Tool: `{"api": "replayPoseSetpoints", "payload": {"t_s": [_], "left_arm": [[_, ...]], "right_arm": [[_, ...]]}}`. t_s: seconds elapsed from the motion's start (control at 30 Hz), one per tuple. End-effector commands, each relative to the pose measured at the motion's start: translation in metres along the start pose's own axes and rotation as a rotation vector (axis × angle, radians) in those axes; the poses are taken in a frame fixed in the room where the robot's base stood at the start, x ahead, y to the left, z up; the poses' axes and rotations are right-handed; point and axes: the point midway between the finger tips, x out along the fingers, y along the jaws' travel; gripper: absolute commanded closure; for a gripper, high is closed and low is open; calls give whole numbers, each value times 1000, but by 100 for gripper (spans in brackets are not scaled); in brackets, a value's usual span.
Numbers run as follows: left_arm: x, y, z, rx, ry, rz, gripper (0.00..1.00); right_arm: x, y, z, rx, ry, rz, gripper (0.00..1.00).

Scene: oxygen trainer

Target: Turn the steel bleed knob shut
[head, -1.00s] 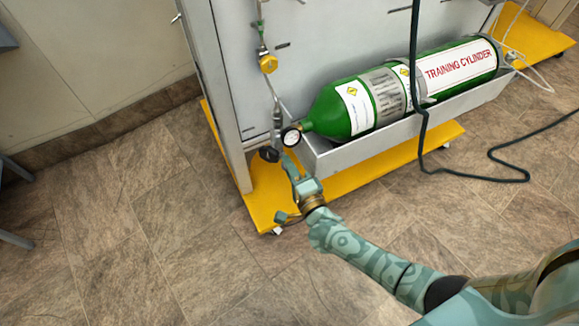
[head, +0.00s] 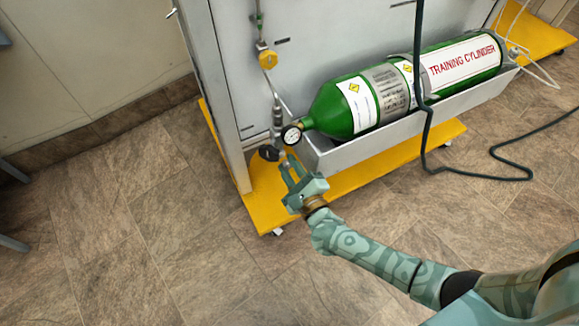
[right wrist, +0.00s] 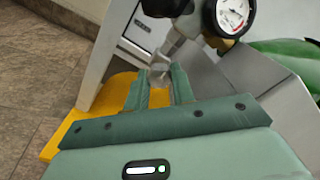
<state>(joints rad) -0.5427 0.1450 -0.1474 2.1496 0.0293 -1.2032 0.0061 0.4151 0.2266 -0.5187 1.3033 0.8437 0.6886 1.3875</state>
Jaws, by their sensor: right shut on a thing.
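The small steel bleed knob (right wrist: 159,70) shows between my right fingertips in the right wrist view, below the gauge fittings. In the head view it is tiny and mostly hidden by the fingers. My right gripper (head: 288,163) reaches up to it from below right, and it also shows in the right wrist view (right wrist: 158,78). Its two fingers are shut on the knob, one on each side. How far the knob is turned cannot be told. My left gripper is not in view.
A pressure gauge (head: 291,135) and a black knob (head: 268,153) sit close above the gripper. The green training cylinder (head: 335,113) lies in a grey trough (head: 350,155) to the right. A yellow base (head: 263,205) lies below. A dark hose (head: 424,140) hangs further right.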

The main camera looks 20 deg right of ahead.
Motion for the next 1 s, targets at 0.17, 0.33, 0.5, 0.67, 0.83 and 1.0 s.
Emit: {"api": "replayPoseSetpoints", "payload": {"t_s": [0.17,0.33,0.5,0.67,0.83,1.0], "left_arm": [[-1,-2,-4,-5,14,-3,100],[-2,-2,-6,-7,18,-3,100],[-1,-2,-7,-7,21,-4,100],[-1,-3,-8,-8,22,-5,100],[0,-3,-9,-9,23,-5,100],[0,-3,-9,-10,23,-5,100]], "right_arm": [[-2,3,-2,45,4,5,98],[-2,2,-2,62,4,5,98],[-2,2,-2,65,4,5,98],[-2,2,-2,64,4,5,98],[-1,2,-1,64,3,4,54],[-1,1,-1,63,2,2,54]]}}
